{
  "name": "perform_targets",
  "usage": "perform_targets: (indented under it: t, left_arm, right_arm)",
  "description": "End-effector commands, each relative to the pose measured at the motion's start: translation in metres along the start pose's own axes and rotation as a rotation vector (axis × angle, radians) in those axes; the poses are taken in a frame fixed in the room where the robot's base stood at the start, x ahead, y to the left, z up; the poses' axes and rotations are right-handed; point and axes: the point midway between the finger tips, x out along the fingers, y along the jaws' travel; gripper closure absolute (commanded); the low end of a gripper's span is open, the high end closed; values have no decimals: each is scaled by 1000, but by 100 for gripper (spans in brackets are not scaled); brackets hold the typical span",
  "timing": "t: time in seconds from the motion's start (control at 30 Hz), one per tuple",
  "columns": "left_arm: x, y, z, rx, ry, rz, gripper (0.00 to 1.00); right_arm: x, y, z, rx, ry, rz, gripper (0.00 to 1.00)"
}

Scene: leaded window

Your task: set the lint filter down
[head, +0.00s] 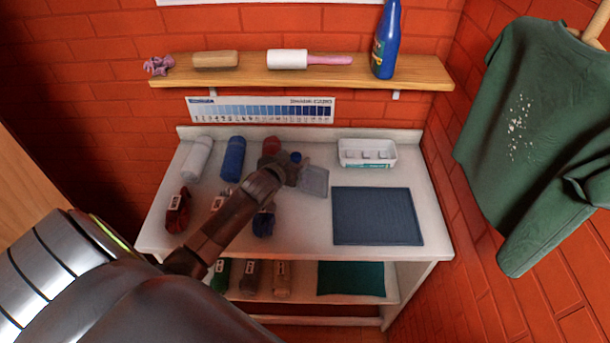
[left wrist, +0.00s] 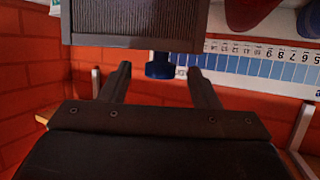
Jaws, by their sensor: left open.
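The lint filter (head: 314,182) is a flat light-grey panel with a blue knob (head: 296,156). It is on the white table, just right of my left gripper (head: 290,172). In the left wrist view the filter (left wrist: 135,22) is a grey ribbed panel with a dark frame, and its blue knob (left wrist: 160,68) shows between the two fingertips of my left gripper (left wrist: 158,72). The fingers are open, with a gap on either side of the knob. Whether the panel lies fully flat is not clear. My right gripper is not in view.
A dark blue mat (head: 377,216) lies right of the filter, with a white tray (head: 366,154) behind it. Dark bundles (head: 178,211) lie in front. A green shirt (head: 530,120) hangs at right.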

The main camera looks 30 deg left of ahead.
Motion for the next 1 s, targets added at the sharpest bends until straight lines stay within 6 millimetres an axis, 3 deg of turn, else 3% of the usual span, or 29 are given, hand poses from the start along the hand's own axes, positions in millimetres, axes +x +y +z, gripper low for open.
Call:
perform_targets:
  t: [0.2,0.63,1.0]
  left_arm:
    - [0,0,0,0,1,0,45]
    - [0,0,0,0,1,0,100]
    - [-1,0,-6,1,4,1,100]
  right_arm:
    - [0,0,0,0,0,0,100]
    - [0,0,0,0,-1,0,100]
    - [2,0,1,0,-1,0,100]
